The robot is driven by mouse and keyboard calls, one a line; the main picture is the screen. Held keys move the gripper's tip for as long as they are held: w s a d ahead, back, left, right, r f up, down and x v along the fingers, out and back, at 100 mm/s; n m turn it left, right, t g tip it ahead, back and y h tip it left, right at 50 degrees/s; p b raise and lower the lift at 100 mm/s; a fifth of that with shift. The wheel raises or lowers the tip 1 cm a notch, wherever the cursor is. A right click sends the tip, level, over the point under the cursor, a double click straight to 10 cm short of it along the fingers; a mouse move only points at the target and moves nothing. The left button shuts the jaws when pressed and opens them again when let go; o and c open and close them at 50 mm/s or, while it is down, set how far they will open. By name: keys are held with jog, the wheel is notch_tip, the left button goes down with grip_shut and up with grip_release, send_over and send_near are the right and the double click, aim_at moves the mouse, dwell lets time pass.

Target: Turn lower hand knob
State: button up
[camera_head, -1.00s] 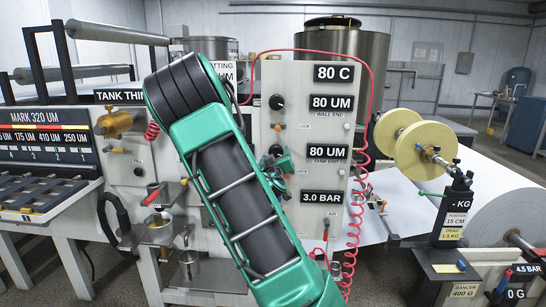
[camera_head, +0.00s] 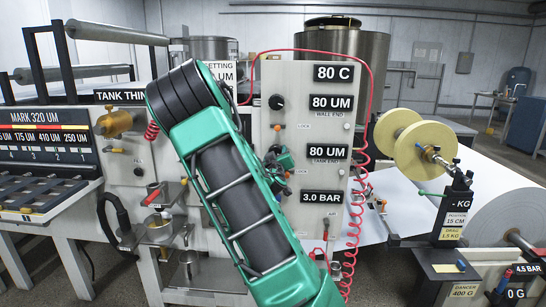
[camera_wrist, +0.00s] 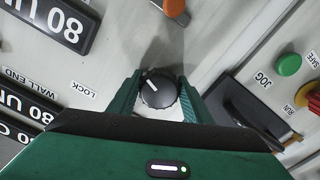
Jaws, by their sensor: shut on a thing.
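A round black knob (camera_wrist: 158,90) with a white pointer line shows between the two fingers of my gripper (camera_wrist: 159,98) in the wrist view. The fingers are shut on its sides. In the head view my gripper (camera_head: 277,158) is at the panel's lower knob position, left of the lower 80 UM display, and hides that knob. The upper black knob (camera_head: 277,102) is uncovered above it, left of the WALL END display.
The pale control panel (camera_head: 262,80) carries the knobs and displays. In the wrist view a green button (camera_wrist: 289,64) and an orange lever tip (camera_wrist: 174,8) are near the gripper. A red coiled hose (camera_head: 352,240) hangs at the panel's right edge.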

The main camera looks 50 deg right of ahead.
jog(key=shift+w+a+n, duration=0.1)
jog(key=shift+n, duration=0.2)
jog(key=n, duration=0.3)
jog(key=shift+n, duration=0.3)
jog(key=shift+r+n, duration=0.1)
jog(key=shift+n, duration=1.7)
jog(key=o, duration=1.1)
jog(key=shift+c, duration=0.2)
